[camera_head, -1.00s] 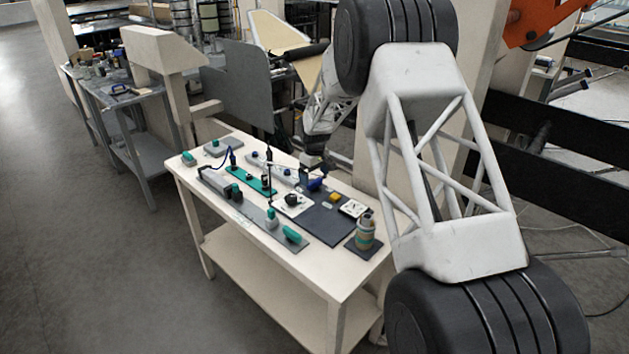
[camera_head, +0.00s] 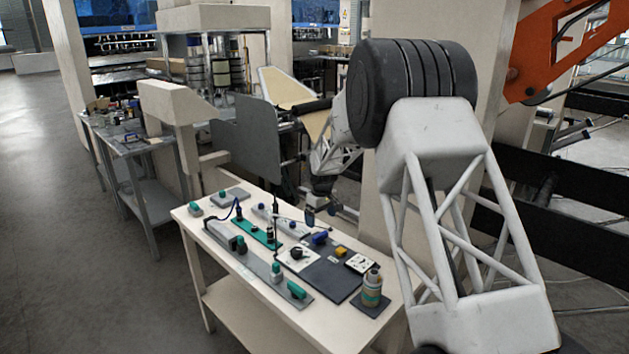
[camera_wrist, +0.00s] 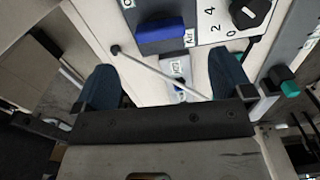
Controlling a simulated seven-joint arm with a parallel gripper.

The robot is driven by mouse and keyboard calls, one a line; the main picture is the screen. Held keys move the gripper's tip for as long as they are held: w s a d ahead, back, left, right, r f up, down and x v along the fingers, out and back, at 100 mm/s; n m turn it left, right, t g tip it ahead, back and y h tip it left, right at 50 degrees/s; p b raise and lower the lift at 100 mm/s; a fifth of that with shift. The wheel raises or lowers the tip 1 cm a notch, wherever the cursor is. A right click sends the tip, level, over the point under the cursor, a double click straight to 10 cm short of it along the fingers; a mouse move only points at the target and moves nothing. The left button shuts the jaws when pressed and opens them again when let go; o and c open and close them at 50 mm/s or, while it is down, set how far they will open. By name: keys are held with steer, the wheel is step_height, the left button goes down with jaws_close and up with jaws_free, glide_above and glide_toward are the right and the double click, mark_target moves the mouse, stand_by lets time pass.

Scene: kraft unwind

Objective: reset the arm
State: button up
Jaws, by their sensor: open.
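My gripper (camera_head: 321,212) hangs above the right back part of the table, over a blue block (camera_head: 320,238), and is clear of it. In the wrist view my gripper (camera_wrist: 167,80) shows two dark blue fingers spread wide apart. Nothing is held between them. The blue block (camera_wrist: 161,29) lies beyond the fingers on a dark panel. A thin pale rod (camera_wrist: 160,72) with a dark round end crosses the view between the fingers; I cannot tell how far below them it is.
The cream table (camera_head: 225,285) carries a black dial (camera_head: 297,253), a yellow block (camera_head: 341,252), a banded bottle (camera_head: 371,290), green-handled devices (camera_head: 297,289) and upright dark sticks. A grey panel (camera_head: 247,150) stands behind. A grey workbench (camera_head: 130,150) is farther left.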

steer(key=s+d+r+m+t, duration=0.15)
steer(key=s+d+r, duration=0.35)
steer(key=s+r, duration=0.75)
steer(key=s+d+r+m, duration=0.35)
steer(key=s+r, duration=0.55)
steer(key=s, duration=0.6)
steer(key=s+d+m, duration=0.1)
steer(key=s+d, duration=0.2)
steer(key=s, duration=1.4)
steer(key=s+d+f+m+t, duration=0.1)
steer(key=s+d+m, duration=0.1)
steer(key=s, duration=1.5)
steer(key=shift+s+d+m, duration=0.3)
steer(key=shift+d, duration=0.1)
